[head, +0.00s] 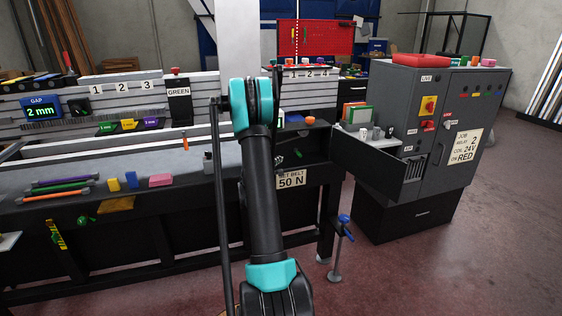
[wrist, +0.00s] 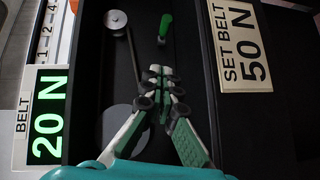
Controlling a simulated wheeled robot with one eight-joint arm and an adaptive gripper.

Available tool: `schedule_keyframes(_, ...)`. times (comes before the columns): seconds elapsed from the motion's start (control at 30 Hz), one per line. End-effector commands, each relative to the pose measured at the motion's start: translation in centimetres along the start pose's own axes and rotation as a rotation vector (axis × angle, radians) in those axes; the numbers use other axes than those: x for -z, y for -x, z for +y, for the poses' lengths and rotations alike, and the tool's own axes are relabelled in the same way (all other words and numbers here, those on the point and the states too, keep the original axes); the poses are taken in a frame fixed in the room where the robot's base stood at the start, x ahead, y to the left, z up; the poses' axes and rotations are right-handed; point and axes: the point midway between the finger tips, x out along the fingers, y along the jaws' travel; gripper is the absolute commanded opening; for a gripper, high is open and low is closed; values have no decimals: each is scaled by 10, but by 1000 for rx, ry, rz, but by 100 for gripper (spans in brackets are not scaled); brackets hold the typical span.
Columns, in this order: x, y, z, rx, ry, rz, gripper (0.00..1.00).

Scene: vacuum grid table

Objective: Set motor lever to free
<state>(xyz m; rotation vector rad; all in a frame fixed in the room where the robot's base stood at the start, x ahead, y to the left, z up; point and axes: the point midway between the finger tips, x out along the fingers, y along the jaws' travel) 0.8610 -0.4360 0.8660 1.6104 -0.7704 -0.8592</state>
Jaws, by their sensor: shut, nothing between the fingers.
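A green-handled lever (wrist: 166,25) shows in the wrist view at the top middle, on a dark recessed panel; I cannot read any free or lock marking beside it. It also shows small in the head view (head: 298,153), just right of my arm. My gripper (wrist: 160,76) is shut and empty, with its fingertips below the lever in the wrist view and apart from it.
In the wrist view a silver pulley (wrist: 115,18) with a belt lies left of the lever. A belt display (wrist: 47,118) reads 20 N; a sign (wrist: 240,45) reads SET BELT 50 N. A grey cabinet (head: 440,120) with an open drawer stands right of the table.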

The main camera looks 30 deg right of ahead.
Motion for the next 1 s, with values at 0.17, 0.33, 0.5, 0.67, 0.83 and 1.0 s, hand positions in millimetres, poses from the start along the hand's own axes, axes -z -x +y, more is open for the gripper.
schedule_keyframes(0.17,-1,-35,0,1,-2,-3,0)
schedule_keyframes(0.33,-1,-69,0,1,-3,-3,0)
schedule_keyframes(0.5,-12,-93,0,1,-2,-4,0)
schedule_keyframes(0.67,-24,-105,0,1,-3,-2,0)
schedule_keyframes(0.83,-28,-110,0,1,-2,0,0)
schedule_keyframes(1.0,-28,-110,0,1,-2,0,0)
